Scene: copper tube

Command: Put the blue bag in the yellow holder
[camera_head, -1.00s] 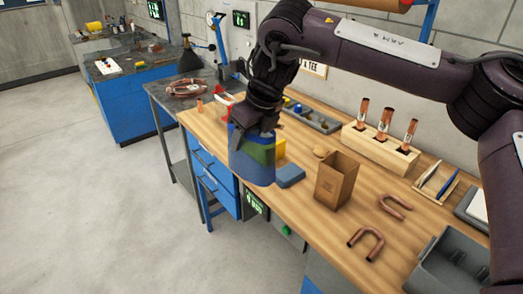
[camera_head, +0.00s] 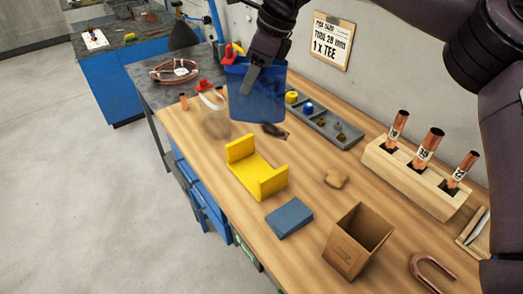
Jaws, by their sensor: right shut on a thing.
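The blue bag (camera_head: 254,98) hangs from my right gripper (camera_head: 262,68), which is shut on its upper part. The bag is upright, above the back left part of the workbench. The yellow holder (camera_head: 252,168) stands empty on the bench, below and in front of the bag in the picture. It has a flat base with an upright wall at each end. The bag and the holder are apart. The right fingertips partly overlap the bag, so the exact grip is hard to see. My left gripper is not in view.
A blue block (camera_head: 289,217) and an open cardboard box (camera_head: 357,241) stand right of the holder. A clear jar (camera_head: 214,115) stands to its left. A grey parts tray (camera_head: 325,128) and a wooden rack (camera_head: 418,178) with copper tubes line the back.

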